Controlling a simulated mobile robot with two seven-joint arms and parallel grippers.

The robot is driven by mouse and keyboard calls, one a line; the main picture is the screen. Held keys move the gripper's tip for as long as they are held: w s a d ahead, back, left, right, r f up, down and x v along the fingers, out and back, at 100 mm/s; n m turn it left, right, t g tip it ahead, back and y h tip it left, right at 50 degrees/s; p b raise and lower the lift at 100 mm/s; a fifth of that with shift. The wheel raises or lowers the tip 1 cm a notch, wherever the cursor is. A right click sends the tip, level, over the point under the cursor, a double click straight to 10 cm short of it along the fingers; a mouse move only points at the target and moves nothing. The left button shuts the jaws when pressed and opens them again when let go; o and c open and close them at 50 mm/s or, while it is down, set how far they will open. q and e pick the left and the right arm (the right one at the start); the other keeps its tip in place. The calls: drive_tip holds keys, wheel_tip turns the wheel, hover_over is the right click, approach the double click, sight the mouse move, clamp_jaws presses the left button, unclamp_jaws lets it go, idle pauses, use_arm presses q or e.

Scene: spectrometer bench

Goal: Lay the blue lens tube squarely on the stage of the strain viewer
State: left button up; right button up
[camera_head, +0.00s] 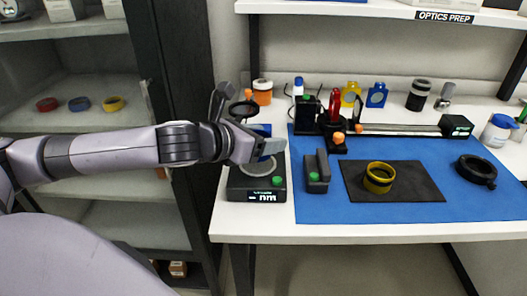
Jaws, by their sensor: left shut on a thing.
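The strain viewer (235,186) is a dark box at the left end of the bench, with a pale round stage (258,182), a green button and a lit "nm" display on its front. A black ring on an arm stands above its back. My left gripper (268,148) reaches over the viewer from the left and is shut on the blue lens tube (262,130). Only blue parts of the tube show behind and beside the fingers. I cannot tell whether it touches the stage. My right gripper is not in view.
A dark handheld block (317,174) stands right of the viewer on the blue mat (420,207). A yellow ring (379,178) sits on a black pad (420,187). A black ring (477,168) lies at right. An optical rail (400,130) and several bottles stand behind.

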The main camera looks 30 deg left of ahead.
use_arm(q)
drive_tip(key=shift+f, duration=1.25)
drive_tip(key=shift+f, duration=0.2)
drive_tip(key=o, duration=1.1)
drive_tip(key=shift+r, duration=0.1)
